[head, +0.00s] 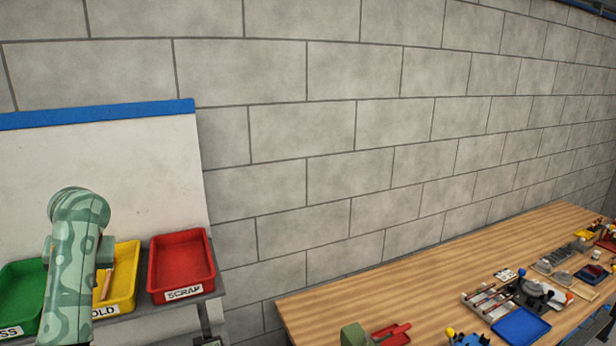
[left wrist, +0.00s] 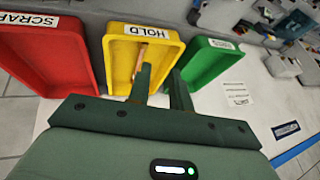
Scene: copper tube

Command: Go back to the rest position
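My left gripper (left wrist: 160,70) is over the yellow HOLD tray (left wrist: 168,41). Its two fingers stand apart with an empty gap between them. A copper tube (left wrist: 141,56) lies in the yellow tray, partly hidden by one finger in the left wrist view. In the head view my left arm covers part of the yellow tray (head: 125,270), and the copper tube (head: 106,284) shows just right of the arm. The left fingertips are hidden there.
The red SCRAP tray (head: 183,262) and the green tray (head: 22,290) flank the yellow one; both look empty. A wooden bench (head: 420,290) at right carries a blue tray (head: 521,324) and several tools. A block wall stands behind.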

